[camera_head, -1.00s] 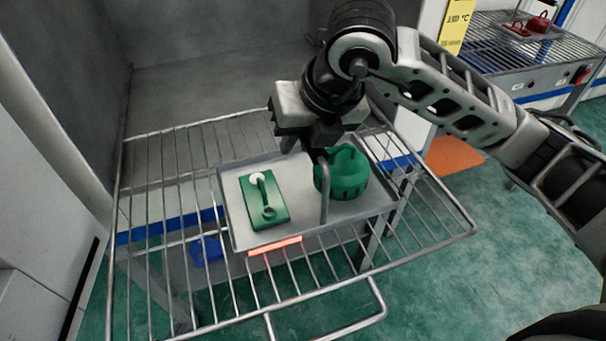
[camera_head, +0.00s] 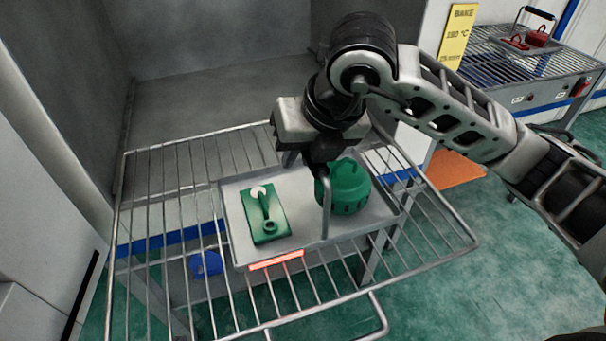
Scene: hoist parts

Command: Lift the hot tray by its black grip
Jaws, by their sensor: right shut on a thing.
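The grey tray (camera_head: 296,218) lies on the wire rack and carries a green block with a white knob (camera_head: 265,215) and a round green part (camera_head: 347,190). A thin grey handle bar (camera_head: 327,205) rises from its front edge to my right gripper (camera_head: 322,152). My right gripper is over the tray, shut on the handle's top, where the black grip cannot be told from the dark fingers. A red-white strip (camera_head: 276,260) shows along the tray's front edge. I see no gap between tray and rack. My left gripper is out of view.
The wire rack (camera_head: 150,262) extends from a grey oven chamber (camera_head: 215,50). A second rack table (camera_head: 515,70) at the upper right holds a tray with red parts (camera_head: 535,38) and a black-gripped handle. A yellow sign (camera_head: 456,32) reads BAKE. Green floor is open at the right.

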